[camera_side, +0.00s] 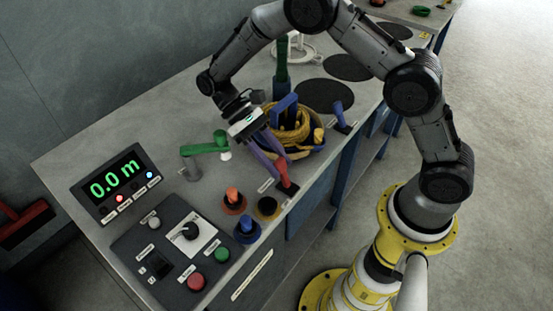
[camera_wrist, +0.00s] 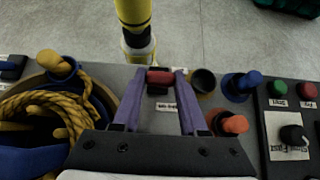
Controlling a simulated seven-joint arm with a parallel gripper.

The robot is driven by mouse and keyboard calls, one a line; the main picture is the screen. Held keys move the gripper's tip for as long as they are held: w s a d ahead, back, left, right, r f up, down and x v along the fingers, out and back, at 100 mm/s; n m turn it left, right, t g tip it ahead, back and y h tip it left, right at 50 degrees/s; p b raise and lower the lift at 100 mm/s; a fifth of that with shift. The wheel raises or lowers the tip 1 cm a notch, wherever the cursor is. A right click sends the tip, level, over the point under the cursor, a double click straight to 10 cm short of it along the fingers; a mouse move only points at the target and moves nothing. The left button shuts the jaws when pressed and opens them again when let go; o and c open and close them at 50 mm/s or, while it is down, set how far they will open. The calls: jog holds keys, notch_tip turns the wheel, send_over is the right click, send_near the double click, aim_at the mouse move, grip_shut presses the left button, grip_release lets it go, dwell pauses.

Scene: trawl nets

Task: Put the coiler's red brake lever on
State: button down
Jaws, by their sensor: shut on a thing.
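The lever's lower part is hidden in the wrist view.
A blue lever (camera_side: 342,114) stands right of the basket, and a green lever (camera_side: 207,147) to the left. A display (camera_side: 116,184) reads 0.0 m, above a control panel (camera_side: 170,255).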

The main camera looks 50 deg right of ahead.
jog(key=shift+c, duration=2.2)
grip_release()
jog(key=shift+w+r, duration=0.1)
jog(key=v, duration=1.1)
jog(key=shift+w+r, duration=0.3)
